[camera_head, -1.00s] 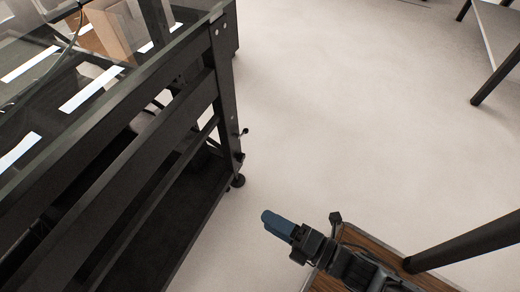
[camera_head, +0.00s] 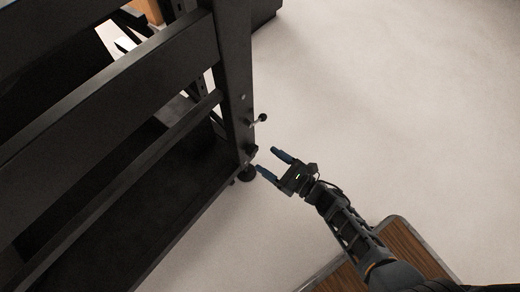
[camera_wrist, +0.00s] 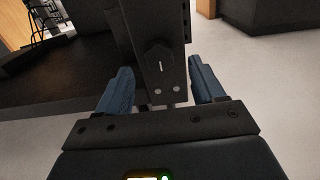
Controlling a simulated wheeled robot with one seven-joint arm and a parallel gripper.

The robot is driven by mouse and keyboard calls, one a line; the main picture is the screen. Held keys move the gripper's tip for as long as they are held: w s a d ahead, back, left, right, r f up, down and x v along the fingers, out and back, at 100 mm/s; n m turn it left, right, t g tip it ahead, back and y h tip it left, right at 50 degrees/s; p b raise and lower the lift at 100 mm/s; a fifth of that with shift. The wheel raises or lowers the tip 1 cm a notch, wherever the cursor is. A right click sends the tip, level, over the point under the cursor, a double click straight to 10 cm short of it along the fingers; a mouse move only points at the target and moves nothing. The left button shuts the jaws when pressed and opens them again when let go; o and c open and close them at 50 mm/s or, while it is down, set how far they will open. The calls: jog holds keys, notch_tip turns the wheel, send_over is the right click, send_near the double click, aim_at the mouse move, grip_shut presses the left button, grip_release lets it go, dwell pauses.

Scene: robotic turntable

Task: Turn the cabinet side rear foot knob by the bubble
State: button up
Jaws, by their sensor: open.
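The dark cabinet-like frame fills the left of the head view, with a vertical corner post (camera_head: 236,85). At the foot of this post is a black round foot knob (camera_head: 247,174), close to the floor. My gripper (camera_head: 268,160) is open and empty, its blue fingers pointing at the lower post just right of the foot knob. In the wrist view the open fingers (camera_wrist: 160,68) lie left and right of the post's lower end, where a dark hexagonal piece (camera_wrist: 158,60) with a small light slit shows. I cannot identify a bubble.
A small lever with a black ball end (camera_head: 262,118) sticks out of the post above my gripper. A low dark shelf (camera_head: 130,225) lies inside the frame. Pale floor (camera_head: 380,110) is clear to the right.

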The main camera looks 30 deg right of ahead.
aim_at(255, 152)
jog(key=shift+b+x, duration=0.55)
jog(key=shift+x, duration=2.2)
jog(key=shift+a, duration=0.1)
jog(key=shift+c, duration=0.3)
jog(key=c, duration=1)
jog(key=shift+o, duration=0.2)
